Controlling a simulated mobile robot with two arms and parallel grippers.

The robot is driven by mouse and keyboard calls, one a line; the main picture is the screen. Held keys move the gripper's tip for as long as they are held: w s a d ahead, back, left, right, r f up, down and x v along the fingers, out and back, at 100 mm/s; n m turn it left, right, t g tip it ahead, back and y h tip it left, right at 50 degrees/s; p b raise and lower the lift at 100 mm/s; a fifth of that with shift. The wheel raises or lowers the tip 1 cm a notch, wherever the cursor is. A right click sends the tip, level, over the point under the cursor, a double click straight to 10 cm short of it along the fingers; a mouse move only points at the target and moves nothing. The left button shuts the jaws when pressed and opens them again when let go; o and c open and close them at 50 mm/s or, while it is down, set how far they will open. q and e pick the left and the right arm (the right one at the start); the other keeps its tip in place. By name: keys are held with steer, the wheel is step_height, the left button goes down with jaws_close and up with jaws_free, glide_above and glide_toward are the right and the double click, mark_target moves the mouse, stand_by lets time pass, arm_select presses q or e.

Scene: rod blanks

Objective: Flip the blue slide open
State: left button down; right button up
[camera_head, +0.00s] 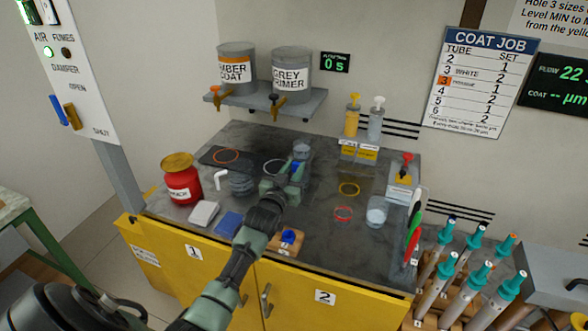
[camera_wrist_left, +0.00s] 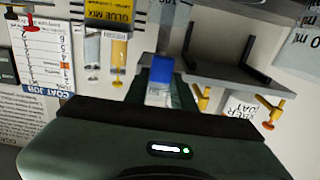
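My left gripper (camera_head: 287,178) is above the middle of the dark worktop. A small blue part (camera_head: 295,167) shows at its fingers, with a grey cylindrical piece (camera_head: 301,150) just beyond. In the left wrist view the blue part (camera_wrist_left: 161,68), pale and clear below, sits between the close-set dark green fingers, which appear shut on it. Whether this is the blue slide, I cannot tell. A blue lever (camera_head: 56,110) is also on the white damper panel (camera_head: 85,75), beside a yellow one, between the OPEN and SHUT marks. My right gripper is out of view.
A red jar (camera_head: 182,184) stands left on the worktop (camera_head: 325,245). A wooden block with a blue knob (camera_head: 288,241) lies near the front edge. Coloured rings, a clear cup (camera_head: 377,213) and pump bottles stand right and behind. Two paint tanks sit on a shelf (camera_head: 255,101) above.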

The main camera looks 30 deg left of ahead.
mark_target(296, 166)
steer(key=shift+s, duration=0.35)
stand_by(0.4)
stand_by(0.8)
